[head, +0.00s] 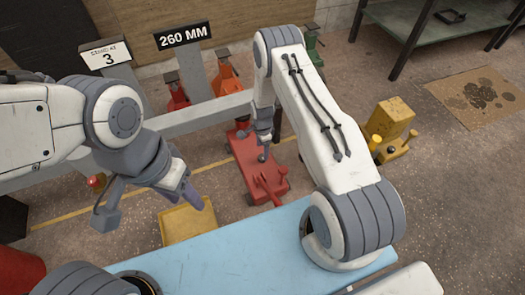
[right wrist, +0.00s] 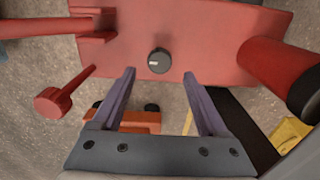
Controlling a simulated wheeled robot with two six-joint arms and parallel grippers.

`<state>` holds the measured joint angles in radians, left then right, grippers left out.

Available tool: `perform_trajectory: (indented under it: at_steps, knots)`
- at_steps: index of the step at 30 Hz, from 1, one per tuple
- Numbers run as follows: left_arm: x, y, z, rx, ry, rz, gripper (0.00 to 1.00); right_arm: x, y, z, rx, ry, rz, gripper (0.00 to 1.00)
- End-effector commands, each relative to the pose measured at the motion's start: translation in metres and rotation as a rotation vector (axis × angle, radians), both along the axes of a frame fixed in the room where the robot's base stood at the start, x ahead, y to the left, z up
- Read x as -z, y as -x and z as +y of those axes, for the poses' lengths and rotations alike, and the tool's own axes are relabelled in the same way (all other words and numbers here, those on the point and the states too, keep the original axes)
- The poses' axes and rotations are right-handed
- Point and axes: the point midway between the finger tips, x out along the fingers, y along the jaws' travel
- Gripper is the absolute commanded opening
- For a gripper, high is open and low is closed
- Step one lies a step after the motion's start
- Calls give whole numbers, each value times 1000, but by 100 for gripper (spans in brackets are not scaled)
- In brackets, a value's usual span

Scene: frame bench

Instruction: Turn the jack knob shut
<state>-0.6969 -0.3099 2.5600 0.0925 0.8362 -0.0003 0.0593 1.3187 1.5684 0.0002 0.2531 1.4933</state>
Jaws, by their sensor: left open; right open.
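The red floor jack (head: 249,176) sits on the floor below my right arm. Its small dark knob (head: 262,157) shows on its top, and also in the right wrist view (right wrist: 159,60), round and black with a pale mark. My right gripper (head: 264,143) is above the jack, close to the knob. In the right wrist view its two purple fingers (right wrist: 160,74) are apart, with the knob centred just beyond their tips; nothing is between them. My left gripper (head: 190,194) is open and empty, over the yellow box at the lower left.
A grey rail (head: 200,114) runs behind the jack. A red jack (head: 177,94), an orange jack (head: 225,76) and a green jack (head: 312,45) stand further back. A yellow jack (head: 391,130) stands right. A yellow box (head: 183,225) and a blue surface (head: 235,255) are in front.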

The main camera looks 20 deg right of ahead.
Motion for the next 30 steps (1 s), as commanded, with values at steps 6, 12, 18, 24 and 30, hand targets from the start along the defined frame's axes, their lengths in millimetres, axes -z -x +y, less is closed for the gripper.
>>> perform_trajectory:
  at_steps: [6,12,18,24,30]
  knots:
    - [-22,0,0,0,0,0,50,-43,0,-1,1,0,-1,76]
    - [-26,0,0,0,0,0,50,-55,0,-1,1,0,0,76]
    - [-26,0,0,0,0,0,50,-55,0,-1,1,0,0,76]
    - [-26,0,0,0,0,0,50,-55,0,-1,1,0,0,76]
    - [-26,0,0,0,0,0,50,-62,-2,3,-21,0,-3,76]
